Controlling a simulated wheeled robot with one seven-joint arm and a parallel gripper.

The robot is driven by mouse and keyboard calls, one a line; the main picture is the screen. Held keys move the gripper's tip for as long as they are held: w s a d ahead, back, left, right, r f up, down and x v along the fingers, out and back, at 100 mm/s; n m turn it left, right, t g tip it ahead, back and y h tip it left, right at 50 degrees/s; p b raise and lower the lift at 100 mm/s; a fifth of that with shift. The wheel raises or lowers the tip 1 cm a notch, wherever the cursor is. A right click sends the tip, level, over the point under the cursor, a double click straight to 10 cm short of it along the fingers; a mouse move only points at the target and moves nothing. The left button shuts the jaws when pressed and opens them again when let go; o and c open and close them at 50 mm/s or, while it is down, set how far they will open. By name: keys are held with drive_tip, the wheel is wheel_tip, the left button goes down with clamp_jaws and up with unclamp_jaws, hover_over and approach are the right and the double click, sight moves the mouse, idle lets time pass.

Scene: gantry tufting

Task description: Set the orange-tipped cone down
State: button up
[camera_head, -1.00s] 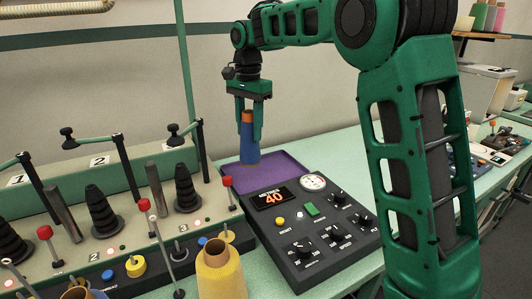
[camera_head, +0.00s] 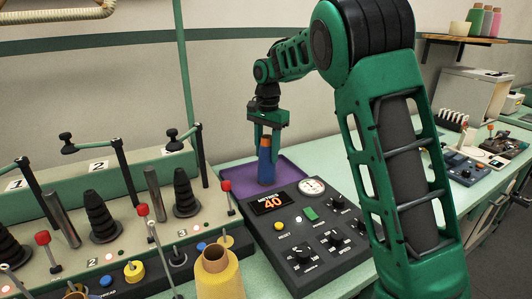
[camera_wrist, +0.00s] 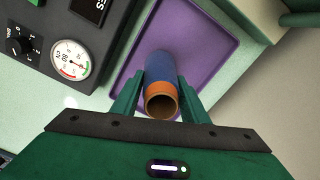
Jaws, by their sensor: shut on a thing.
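The cone (camera_head: 265,170) is blue with an orange tip (camera_head: 266,141) and stands upright between the fingers of my gripper (camera_head: 267,147). My gripper is shut on it near the top, from above. The cone's lower end is over the purple tray (camera_head: 226,179), behind the control panel; I cannot tell whether it touches the tray. In the wrist view, the orange tip (camera_wrist: 161,101) opens toward the camera between the fingertips. The blue body (camera_wrist: 162,66) points down to the purple tray (camera_wrist: 207,42), clear of its rims.
A dark control panel (camera_head: 314,239) with dials and a display reading 40 stands in front of the tray. At the left, a rack with several black cone holders (camera_head: 186,195) and upright rods stands close by. A yellow cone (camera_head: 217,276) is at the front.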

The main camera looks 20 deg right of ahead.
drive_tip(key=o, duration=1.3)
drive_tip(key=shift+c, duration=0.2)
wheel_tip(320, 180, up, 12)
drive_tip(key=shift+r, duration=0.1)
drive_tip(key=shift+s+d, duration=0.1)
